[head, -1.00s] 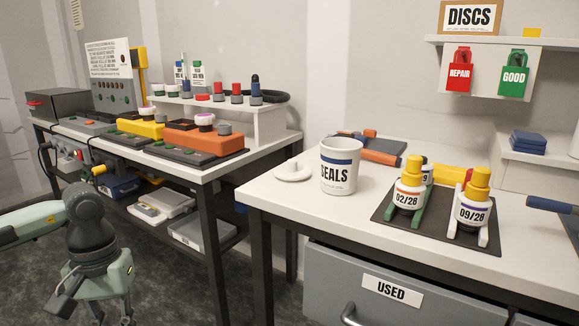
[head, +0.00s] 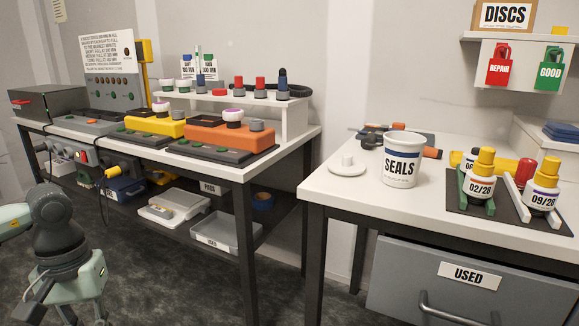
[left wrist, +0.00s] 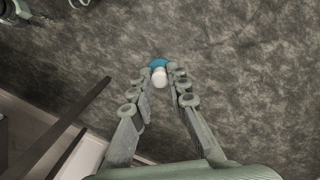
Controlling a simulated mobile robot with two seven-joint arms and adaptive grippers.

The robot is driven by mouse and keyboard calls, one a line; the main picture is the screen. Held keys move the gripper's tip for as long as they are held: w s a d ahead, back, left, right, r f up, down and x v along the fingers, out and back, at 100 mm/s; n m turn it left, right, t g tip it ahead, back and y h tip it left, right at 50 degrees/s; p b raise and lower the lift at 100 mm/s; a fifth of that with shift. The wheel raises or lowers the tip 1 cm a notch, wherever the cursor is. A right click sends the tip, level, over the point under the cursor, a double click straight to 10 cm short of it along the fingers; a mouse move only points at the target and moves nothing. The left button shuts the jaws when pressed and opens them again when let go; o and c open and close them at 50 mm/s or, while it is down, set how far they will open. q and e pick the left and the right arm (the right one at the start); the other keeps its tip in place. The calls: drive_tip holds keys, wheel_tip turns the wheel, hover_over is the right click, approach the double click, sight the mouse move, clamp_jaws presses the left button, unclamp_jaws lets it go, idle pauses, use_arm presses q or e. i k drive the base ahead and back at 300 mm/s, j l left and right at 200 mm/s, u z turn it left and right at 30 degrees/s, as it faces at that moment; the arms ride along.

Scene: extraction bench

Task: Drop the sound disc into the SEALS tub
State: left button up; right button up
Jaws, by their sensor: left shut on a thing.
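The SEALS tub (head: 401,165) is a white open-topped cup with a blue band. It stands upright on the right-hand bench, and its inside floor is hidden. My left gripper (left wrist: 159,76) is shut on a small, round blue-and-white thing (left wrist: 159,78) at its fingertips. This seems to be the disc, but it is too small to make out its face. In the head view my left gripper is at the bottom left, its fingertips cut off by the frame, below bench height and well left of the tub. My right gripper is not in view.
A white lid with a knob (head: 347,166) lies left of the tub. Bottles marked 02/28 (head: 482,180) and 09/28 (head: 542,190) stand on a dark mat to its right. Tools lie behind it. The USED drawer (head: 415,285) is below. A gap separates the two benches.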

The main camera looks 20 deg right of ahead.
sight(402, 182)
drive_tip(key=j+z, duration=0.1)
drive_tip(key=z, duration=0.3)
drive_tip(key=j+z, duration=0.1)
drive_tip(key=z, duration=0.25)
drive_tip(key=j+z, duration=0.15)
drive_tip(key=z, duration=0.25)
